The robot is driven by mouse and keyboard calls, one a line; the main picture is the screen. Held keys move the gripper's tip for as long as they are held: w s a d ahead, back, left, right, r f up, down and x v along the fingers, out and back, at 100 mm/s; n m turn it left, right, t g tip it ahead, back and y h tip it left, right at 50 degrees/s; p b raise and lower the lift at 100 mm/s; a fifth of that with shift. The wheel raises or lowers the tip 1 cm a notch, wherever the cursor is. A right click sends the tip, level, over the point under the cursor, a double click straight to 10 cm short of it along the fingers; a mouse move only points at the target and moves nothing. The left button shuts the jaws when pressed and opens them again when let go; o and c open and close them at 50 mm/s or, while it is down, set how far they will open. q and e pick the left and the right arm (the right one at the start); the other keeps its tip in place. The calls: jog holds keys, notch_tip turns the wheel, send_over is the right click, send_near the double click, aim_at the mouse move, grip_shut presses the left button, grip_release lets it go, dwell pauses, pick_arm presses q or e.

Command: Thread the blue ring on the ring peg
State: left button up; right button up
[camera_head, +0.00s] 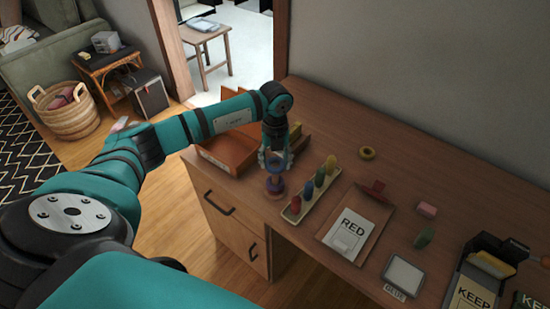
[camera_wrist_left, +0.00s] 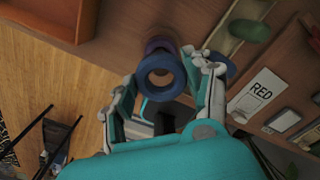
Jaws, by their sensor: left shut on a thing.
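My left gripper (camera_head: 275,158) is over the near-left part of the desk, its fingers pointing down. It is shut on the blue ring (camera_head: 276,165), which also shows between the fingers in the left wrist view (camera_wrist_left: 162,90). Directly below in the head view is the ring peg with a purple ring (camera_head: 275,187) low on it. In the left wrist view the purple ring (camera_wrist_left: 157,44) shows just behind the blue ring, nearly in line with it. The fingers hide most of the peg, and I cannot tell whether its tip is inside the blue ring. My right gripper is not in view.
A wooden strip (camera_head: 289,216) with several coloured pieces stands close to the right of the peg. An orange-brown tray (camera_head: 228,150) is behind to the left. The desk's front edge is near.

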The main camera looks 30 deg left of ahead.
pick_arm(q)
jog(key=shift+f+b, duration=0.75)
jog(key=shift+f, duration=0.45)
jog(key=shift+f+b, duration=0.75)
jog(key=shift+f, duration=0.3)
jog(key=shift+f+b, duration=0.7)
jog(key=shift+f, duration=0.25)
jog(key=o, duration=0.9)
jog(key=shift+o, duration=0.2)
notch_tip(320, 180, up, 12)
